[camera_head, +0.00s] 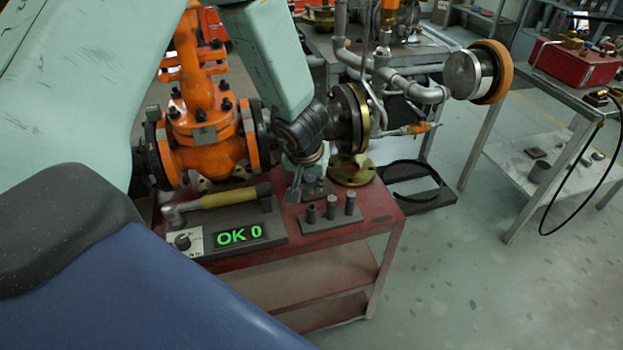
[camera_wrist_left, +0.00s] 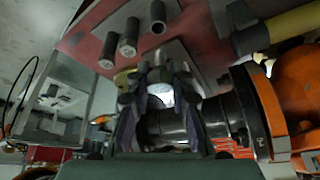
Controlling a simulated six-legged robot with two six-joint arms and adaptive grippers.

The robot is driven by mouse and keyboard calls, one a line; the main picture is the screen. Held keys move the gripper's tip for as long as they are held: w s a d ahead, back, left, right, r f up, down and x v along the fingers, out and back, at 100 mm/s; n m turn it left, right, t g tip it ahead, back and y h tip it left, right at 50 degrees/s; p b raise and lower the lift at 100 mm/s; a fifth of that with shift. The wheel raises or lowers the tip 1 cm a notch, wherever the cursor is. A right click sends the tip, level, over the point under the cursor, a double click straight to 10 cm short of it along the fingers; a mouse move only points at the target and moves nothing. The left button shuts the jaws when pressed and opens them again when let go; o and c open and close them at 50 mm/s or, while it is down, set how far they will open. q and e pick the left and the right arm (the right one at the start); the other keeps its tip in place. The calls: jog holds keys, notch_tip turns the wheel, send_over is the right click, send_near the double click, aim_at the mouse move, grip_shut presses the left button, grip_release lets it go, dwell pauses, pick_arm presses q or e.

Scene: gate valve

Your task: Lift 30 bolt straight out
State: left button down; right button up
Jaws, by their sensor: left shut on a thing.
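My left gripper (camera_head: 307,186) points down at a small dark block (camera_head: 326,186) on the red bench, just behind the stand with the posts. In the left wrist view its two fingers (camera_wrist_left: 160,98) are closed around a pale, shiny metal piece (camera_wrist_left: 160,93), which I take to be the 30 bolt; no marking is readable. The piece lies low at the block, and I cannot tell whether it is clear of it. The fingers hide much of it in the head view. My right gripper is not in view.
Three dark cylindrical posts (camera_head: 331,206) stand close in front of the gripper. A yellow-handled tool (camera_head: 228,197) and an "OK 0" display (camera_head: 238,233) lie to the left. The orange valve (camera_head: 205,125) stands behind left, and a brass flange (camera_head: 352,172) behind right.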

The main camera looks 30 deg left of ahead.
aim_at(312, 193)
pick_arm(q)
notch_tip(312, 193, down, 6)
jog(key=b, duration=0.5)
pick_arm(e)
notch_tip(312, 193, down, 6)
pick_arm(q)
jog(key=shift+w+r+p, duration=0.15)
jog(key=shift+r+p, duration=0.3)
jog(key=shift+r, duration=0.05)
jog(key=shift+r+p, duration=1.6)
jog(key=shift+r, duration=0.55)
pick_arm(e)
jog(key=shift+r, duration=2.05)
pick_arm(q)
jog(key=shift+f, duration=0.1)
